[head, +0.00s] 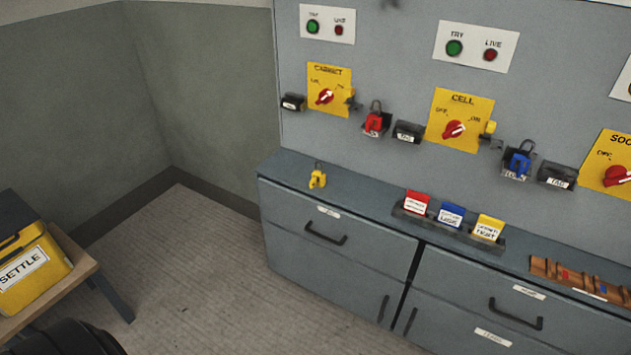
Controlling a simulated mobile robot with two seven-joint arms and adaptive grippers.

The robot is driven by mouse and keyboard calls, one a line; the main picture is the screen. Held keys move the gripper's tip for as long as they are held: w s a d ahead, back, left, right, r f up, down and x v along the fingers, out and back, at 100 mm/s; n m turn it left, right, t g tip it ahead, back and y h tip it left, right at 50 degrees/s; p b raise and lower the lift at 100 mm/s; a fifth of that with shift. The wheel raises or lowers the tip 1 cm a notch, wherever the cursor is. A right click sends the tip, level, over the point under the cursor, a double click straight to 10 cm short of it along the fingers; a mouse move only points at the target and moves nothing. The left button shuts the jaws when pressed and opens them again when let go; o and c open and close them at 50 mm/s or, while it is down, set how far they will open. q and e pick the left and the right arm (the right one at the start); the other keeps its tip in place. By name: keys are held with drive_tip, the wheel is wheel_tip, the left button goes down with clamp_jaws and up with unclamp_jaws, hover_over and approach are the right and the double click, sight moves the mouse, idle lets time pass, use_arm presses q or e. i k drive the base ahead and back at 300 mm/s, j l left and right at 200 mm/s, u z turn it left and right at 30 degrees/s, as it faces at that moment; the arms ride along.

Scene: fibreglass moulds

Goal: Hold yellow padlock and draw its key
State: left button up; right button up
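A small yellow padlock (318,180) stands on the left end of the grey cabinet top (345,183), with its shackle up. A key in it is too small to make out. A red padlock (374,120) and a blue padlock (520,161) are at holders on the grey wall panel. Neither of my grippers shows in the head view, and nothing is holding the yellow padlock.
Yellow switch plates (461,110) with red knobs sit on the panel. A tag rack (447,227) and a brown wooden rack (585,279) stand on the cabinet top, right of the padlock. A yellow SETTLE box (32,270) sits on a low table at left. Open floor lies between.

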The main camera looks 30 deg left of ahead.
sight(314, 179)
drive_tip(key=i+j, duration=0.25)
drive_tip(key=j, duration=0.15)
drive_tip(key=i+j, duration=0.25)
drive_tip(key=j, duration=0.2)
drive_tip(key=i+j, duration=0.2)
drive_tip(key=j, duration=0.2)
